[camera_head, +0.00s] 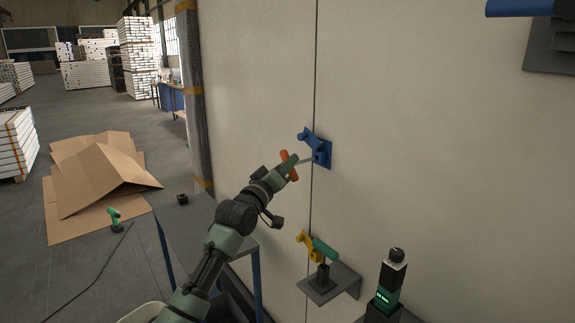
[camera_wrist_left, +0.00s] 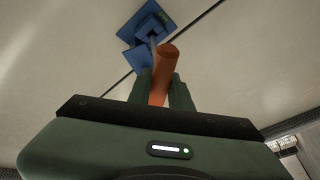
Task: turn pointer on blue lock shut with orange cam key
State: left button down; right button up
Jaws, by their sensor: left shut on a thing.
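The blue lock (camera_head: 326,153) is fixed to the pale wall, right of a vertical seam. It also shows at the top of the left wrist view (camera_wrist_left: 147,22). My left gripper (camera_head: 291,169) is shut on the orange cam key (camera_head: 286,156), whose orange bar stands between the fingers in the wrist view (camera_wrist_left: 163,75). A thin grey shaft reaches from the key towards the lock. I cannot tell whether its tip touches or enters the lock. The pointer is too small to read. My right gripper is not in view.
A black device with green lights (camera_head: 388,285) stands at lower right. A blue bar (camera_head: 520,7) shows at top right. Cardboard (camera_head: 95,180) lies on the floor at left.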

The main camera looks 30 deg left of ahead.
pick_arm(q)
jog(key=shift+w+d, duration=0.25)
jog(key=shift+w, duration=0.4)
jog(key=shift+w+d, duration=0.25)
jog(key=shift+w, duration=0.35)
dwell(0.5)
dwell(1.2)
jog(key=shift+r+p, duration=0.1)
jog(key=shift+p, duration=0.4)
dwell(0.5)
